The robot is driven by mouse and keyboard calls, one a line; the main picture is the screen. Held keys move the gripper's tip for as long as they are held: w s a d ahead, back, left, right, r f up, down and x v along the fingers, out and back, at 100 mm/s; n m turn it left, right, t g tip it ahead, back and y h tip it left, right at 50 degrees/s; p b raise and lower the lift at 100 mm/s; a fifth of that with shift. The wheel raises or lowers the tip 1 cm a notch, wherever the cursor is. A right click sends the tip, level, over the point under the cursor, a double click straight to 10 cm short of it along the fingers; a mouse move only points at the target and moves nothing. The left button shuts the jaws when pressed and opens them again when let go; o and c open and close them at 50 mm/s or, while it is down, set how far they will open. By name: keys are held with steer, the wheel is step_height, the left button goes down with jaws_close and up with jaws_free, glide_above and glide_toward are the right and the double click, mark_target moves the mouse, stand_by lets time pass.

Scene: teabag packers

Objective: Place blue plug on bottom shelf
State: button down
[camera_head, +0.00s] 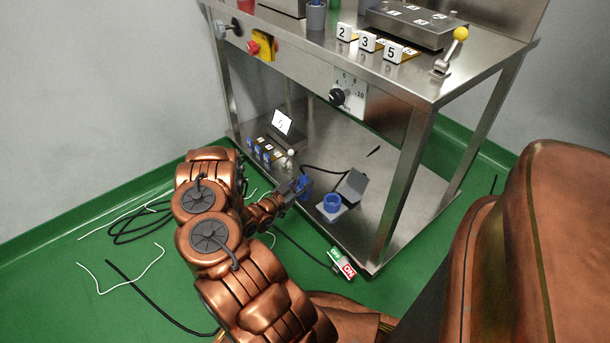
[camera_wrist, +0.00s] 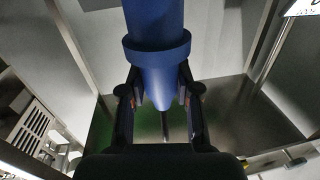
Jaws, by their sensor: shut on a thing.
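The blue plug (camera_wrist: 155,55) fills the top middle of the wrist view, a thick blue cylinder with a wider collar. My gripper (camera_wrist: 158,95) is shut on it, one finger on each side, and a dark cable runs from the plug's near end. In the head view the plug (camera_head: 305,183) is a small blue shape at the tip of my gripper (camera_head: 297,187). It is at the front edge of the metal bottom shelf (camera_head: 350,140), left of the blue socket. I cannot tell whether it touches the shelf.
A blue socket (camera_head: 332,203) with a raised grey lid (camera_head: 353,186) stands on the bottom shelf. A small screen (camera_head: 282,122), blue switches (camera_head: 267,152) and a white-knobbed lever (camera_head: 290,157) are further left. A red-green ON/OFF switch (camera_head: 342,263) hangs at the front edge. Cables lie on the green floor.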

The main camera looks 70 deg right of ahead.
steer(key=shift+w+d+f+b, duration=0.45)
steer(key=shift+d+f+b, duration=0.3)
steer(key=shift+d, duration=0.85)
steer(key=shift+w+d+f+b, duration=0.5)
steer(key=shift+d+f+b, duration=0.25)
steer(key=shift+d, duration=0.8)
steer(key=shift+w+d+f+b, duration=0.45)
steer(key=shift+d+f+b, duration=0.3)
steer(key=shift+d, duration=0.85)
steer(key=c, duration=0.8)
jaws_free()
steer(key=shift+f, duration=0.1)
